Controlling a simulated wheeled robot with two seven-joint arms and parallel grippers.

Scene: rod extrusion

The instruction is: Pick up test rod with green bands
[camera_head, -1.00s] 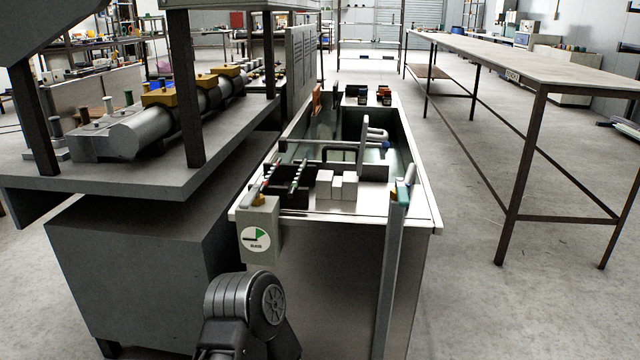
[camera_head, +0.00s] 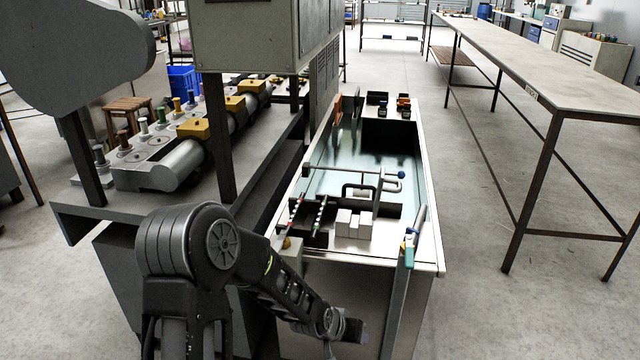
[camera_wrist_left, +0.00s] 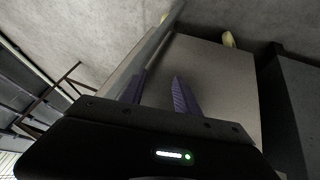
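A thin rod with green bands (camera_head: 320,214) lies tilted over a black holder (camera_head: 310,238) at the front left of the water tank. A similar rod with reddish bands (camera_head: 296,208) lies just to its left. My left gripper (camera_head: 356,332) is low in front of the tank's front wall, below and apart from the rods. In the left wrist view its two purple fingers (camera_wrist_left: 160,77) stand apart with nothing between them. The rods cannot be made out in that view. My right gripper is not in view.
The tank (camera_head: 430,240) has a raised rim, with white blocks (camera_head: 353,224) right of the rods and bent pipes behind. A grey post (camera_head: 398,300) stands at its front right. A dark machine bench (camera_head: 190,200) stands left. A long table (camera_head: 560,90) is right, across open floor.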

